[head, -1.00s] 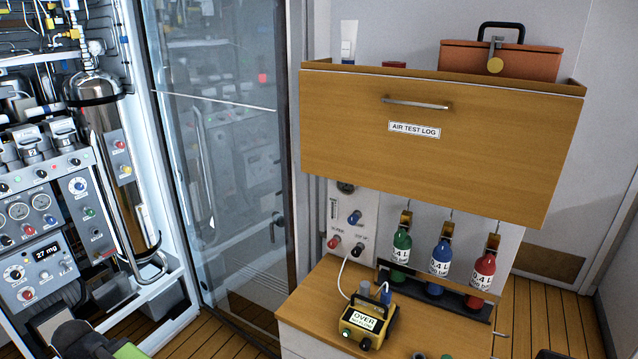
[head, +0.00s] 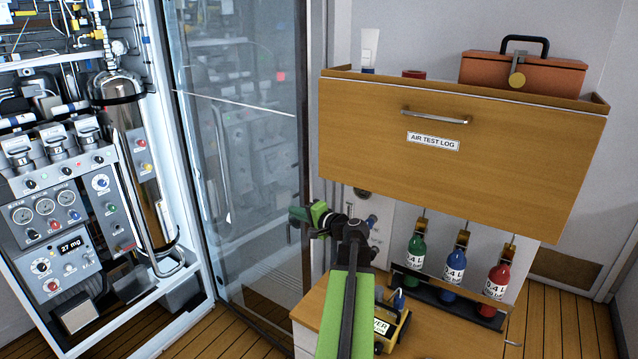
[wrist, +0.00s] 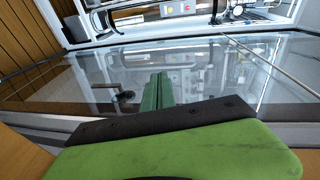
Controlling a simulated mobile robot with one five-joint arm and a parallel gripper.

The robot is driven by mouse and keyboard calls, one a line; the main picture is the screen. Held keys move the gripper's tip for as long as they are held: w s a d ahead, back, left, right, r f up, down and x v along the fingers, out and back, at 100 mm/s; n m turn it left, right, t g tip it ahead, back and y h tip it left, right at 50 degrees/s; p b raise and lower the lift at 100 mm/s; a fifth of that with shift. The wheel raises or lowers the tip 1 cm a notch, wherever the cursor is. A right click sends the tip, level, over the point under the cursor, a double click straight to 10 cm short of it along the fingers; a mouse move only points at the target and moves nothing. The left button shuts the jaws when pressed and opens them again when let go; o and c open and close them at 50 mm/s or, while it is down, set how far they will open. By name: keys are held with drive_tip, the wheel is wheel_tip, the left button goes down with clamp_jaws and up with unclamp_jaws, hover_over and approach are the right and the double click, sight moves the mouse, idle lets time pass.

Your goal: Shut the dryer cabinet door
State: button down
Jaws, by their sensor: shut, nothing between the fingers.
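The dryer cabinet (head: 130,270) stands at the left of the head view, its front open and its tower and gauges showing. Its glass door (head: 245,150) is swung out to the right, ajar, in a dark frame. My gripper (head: 293,214) is shut and empty, its tip pointing left at the door's outer frame edge. I cannot tell whether it touches the door. In the wrist view my green gripper (wrist: 157,92) shows against the glass door (wrist: 60,90), with the cabinet's bright frame (wrist: 150,35) beyond.
Below are a wooden counter (head: 330,300), a yellow meter (head: 390,325) and green, blue and red bottles (head: 455,265). Plank floor shows before the cabinet.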

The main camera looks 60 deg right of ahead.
drive_tip(key=s+d+r+m+h, duration=0.4)
drive_tip(key=s+d+r+h, duration=0.1)
drive_tip(key=s+d, duration=0.55)
drive_tip(key=w, duration=0.8)
drive_tip(key=shift+w+a+f, duration=0.2)
drive_tip(key=shift+w, duration=0.2)
